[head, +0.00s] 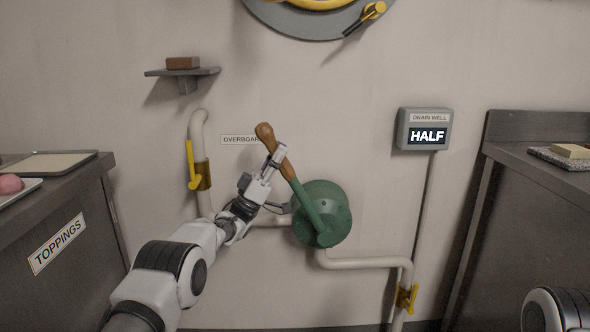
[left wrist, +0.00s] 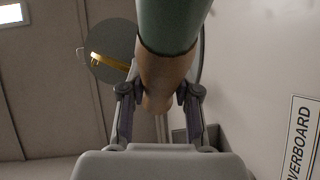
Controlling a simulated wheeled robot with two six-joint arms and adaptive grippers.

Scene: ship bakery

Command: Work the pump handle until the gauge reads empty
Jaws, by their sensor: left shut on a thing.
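The pump is a green round body (head: 338,214) on the wall, with a green lever ending in a brown wooden handle (head: 265,133). The lever leans up and to the left. My left gripper (head: 277,160) is shut on the handle near where the wood meets the green shaft. In the left wrist view the brown handle (left wrist: 163,75) passes between the two fingers, with the green shaft (left wrist: 170,22) above. The gauge (head: 425,128), labelled DRAIN WELL, reads HALF. My right gripper is not in view; only a piece of my right arm shows at the lower right.
White pipes (head: 365,262) run from the pump, with a yellow valve lever at left (head: 194,170) and another at lower right (head: 407,297). A small shelf (head: 205,72) holds a brown block. Counters stand left (head: 75,190) and right (head: 520,210). The wall around the handle is mostly clear.

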